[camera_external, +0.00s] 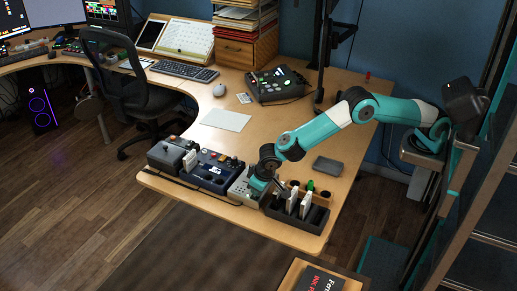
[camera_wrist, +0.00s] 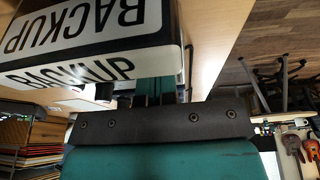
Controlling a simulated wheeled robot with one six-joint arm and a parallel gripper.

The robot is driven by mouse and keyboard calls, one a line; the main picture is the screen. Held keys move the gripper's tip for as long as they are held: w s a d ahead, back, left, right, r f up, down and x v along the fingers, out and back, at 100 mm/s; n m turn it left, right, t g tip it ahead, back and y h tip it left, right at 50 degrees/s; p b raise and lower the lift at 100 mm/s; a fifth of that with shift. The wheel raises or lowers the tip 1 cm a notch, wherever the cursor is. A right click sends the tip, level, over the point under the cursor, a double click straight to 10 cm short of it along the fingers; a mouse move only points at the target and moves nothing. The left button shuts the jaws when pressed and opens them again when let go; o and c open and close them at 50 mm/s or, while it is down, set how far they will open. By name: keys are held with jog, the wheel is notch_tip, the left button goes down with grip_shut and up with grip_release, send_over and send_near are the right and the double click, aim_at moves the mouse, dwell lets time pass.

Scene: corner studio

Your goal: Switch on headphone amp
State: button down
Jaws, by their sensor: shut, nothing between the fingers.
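In the external view a row of desk units stands along the front edge: a dark grey unit (camera_external: 165,155), a dark blue unit (camera_external: 207,172) with knobs, and a light grey unit (camera_external: 240,188). I cannot tell for sure which is the headphone amp, and its switch is not made out. My gripper (camera_external: 280,189) is low at the right end of this row, beside a dark rack.
The dark rack (camera_external: 318,217) holds white upright items (camera_external: 292,200). A grey flat box (camera_external: 328,166) lies behind it. A black console (camera_external: 277,84) and white paper (camera_external: 226,120) lie farther back. The desk between is mostly clear.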

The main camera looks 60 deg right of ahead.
jog(key=shift+r, duration=0.15)
jog(key=shift+r+p, duration=0.35)
jog(key=d+v, duration=0.2)
jog(key=v, duration=1)
jog(key=shift+w+d+r+p, duration=0.3)
jog(key=shift+d+r+p, duration=0.05)
jog(key=shift+d+r, duration=0.1)
jog(key=s+d+r+n+g+y+p, duration=0.1)
jog(key=s+d+r+n, duration=0.1)
jog(key=s+d+r, duration=0.35)
jog(key=s+d+r+n+g+y+p, duration=0.1)
jog(key=s+d+r+p, duration=0.15)
jog(key=d+r, duration=0.5)
jog(key=s+d+n+y, duration=0.1)
jog(key=s+d, duration=0.2)
jog(key=s, duration=0.4)
jog(key=s+d+r+n+g, duration=0.1)
jog(key=s+d, duration=0.2)
jog(key=s, duration=0.4)
jog(key=s+d+n+y+p, duration=0.1)
jog(key=s+d+n, duration=0.1)
jog(key=s, duration=0.5)
jog(key=shift+s+d+r+y, duration=0.2)
jog(key=shift+d+r+y, duration=0.15)
jog(key=shift+d, duration=0.35)
